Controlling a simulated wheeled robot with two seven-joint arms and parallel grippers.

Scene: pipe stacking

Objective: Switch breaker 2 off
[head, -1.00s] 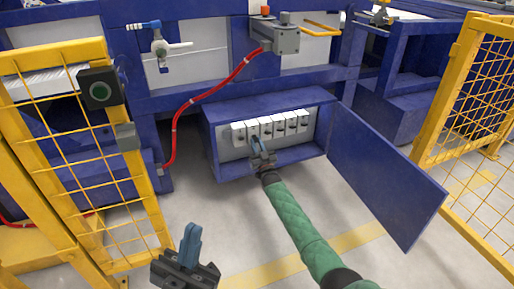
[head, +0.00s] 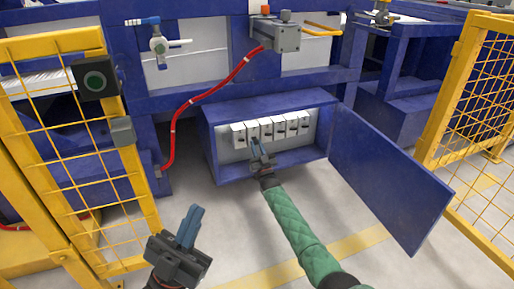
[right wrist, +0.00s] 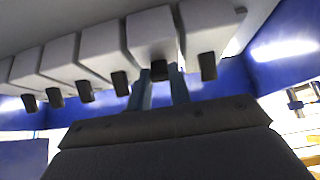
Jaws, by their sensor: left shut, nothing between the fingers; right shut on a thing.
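A row of several white breakers (head: 279,127) with dark levers sits in the open blue box (head: 268,98). My right gripper (head: 256,145) reaches into the box from the front, at the second breaker from the left. In the right wrist view, its two blue fingers (right wrist: 162,85) stand on either side of the dark lever (right wrist: 155,70) of the second breaker (right wrist: 152,35) from the right, shut on it. The fingers partly hide this lever, and I cannot tell its position clearly. My left gripper (head: 195,210) is shut and empty, low in front of the box.
The box door (head: 390,185) hangs open to the right. Yellow mesh fences (head: 110,185) stand at left and right, the left one carrying a button box (head: 95,80). A red hose (head: 190,105) runs left of the box. The floor in front is clear.

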